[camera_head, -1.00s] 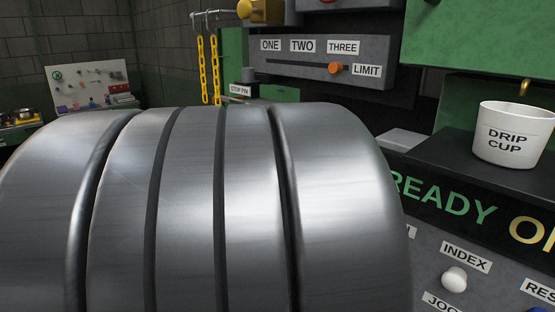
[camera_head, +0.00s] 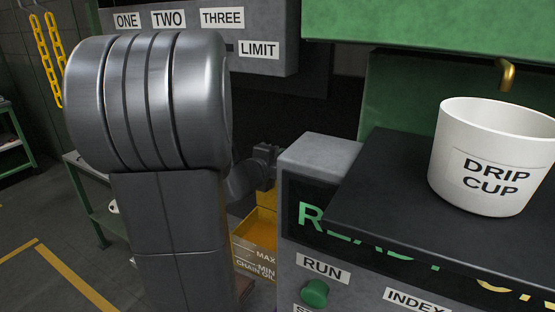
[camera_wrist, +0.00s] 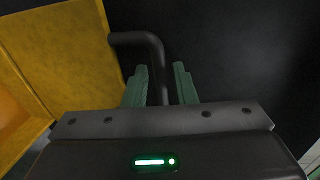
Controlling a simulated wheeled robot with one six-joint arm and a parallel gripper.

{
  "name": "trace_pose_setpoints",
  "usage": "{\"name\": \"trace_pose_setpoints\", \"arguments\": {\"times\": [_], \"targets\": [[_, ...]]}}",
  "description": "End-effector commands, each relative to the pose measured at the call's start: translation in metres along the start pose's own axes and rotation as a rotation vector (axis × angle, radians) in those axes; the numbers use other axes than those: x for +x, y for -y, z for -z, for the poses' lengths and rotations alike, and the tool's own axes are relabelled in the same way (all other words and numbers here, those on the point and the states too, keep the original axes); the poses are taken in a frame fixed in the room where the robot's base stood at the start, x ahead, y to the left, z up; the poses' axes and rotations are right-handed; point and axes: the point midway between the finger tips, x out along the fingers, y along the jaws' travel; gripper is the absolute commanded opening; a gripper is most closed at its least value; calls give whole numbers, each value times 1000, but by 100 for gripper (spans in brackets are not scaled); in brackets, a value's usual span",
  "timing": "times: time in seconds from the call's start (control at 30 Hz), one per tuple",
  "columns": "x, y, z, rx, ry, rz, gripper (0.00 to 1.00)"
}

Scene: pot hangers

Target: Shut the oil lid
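The yellow oil box (camera_head: 256,268), marked MAX, MIN and CHAIN OIL, stands low behind my arm in the head view. Its top looks open, with an orange-yellow inside showing. A yellow panel (camera_wrist: 65,45), which looks like the lid, fills the left of the wrist view. A dark bent handle (camera_wrist: 135,38) comes from its edge and turns down between my fingers. My gripper (camera_wrist: 160,78) is open, with its green fingers on either side of the handle. The left finger is close to the bar; contact is unclear. My arm hides part of the box in the head view.
A grey control panel (camera_head: 318,160) with a green RUN button (camera_head: 315,293) stands right of the box. A white drip cup (camera_head: 490,165) sits on a black ledge (camera_head: 375,190). Yellow chains (camera_head: 48,60) hang at the left. Open floor (camera_head: 40,215) lies at the lower left.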

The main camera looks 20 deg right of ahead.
Motion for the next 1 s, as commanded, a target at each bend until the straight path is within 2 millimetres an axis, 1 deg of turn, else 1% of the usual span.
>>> {"name": "trace_pose_setpoints", "arguments": {"times": [0.23, 0.27, 0.3, 0.37, 0.4, 0.77, 1.0], "targets": [[1, 0, 0, 0, 0, 0, 24], [1, 0, 0, 0, 0, 0, 20], [1, 0, 0, 0, 0, 0, 13], [1, 0, 0, 0, 0, 0, 1], [0, 0, 0, 0, 0, 0, 0], [-1, -3, 0, 0, 0, 11, 0], [-11, -10, 0, 0, 1, 67, 0]]}}
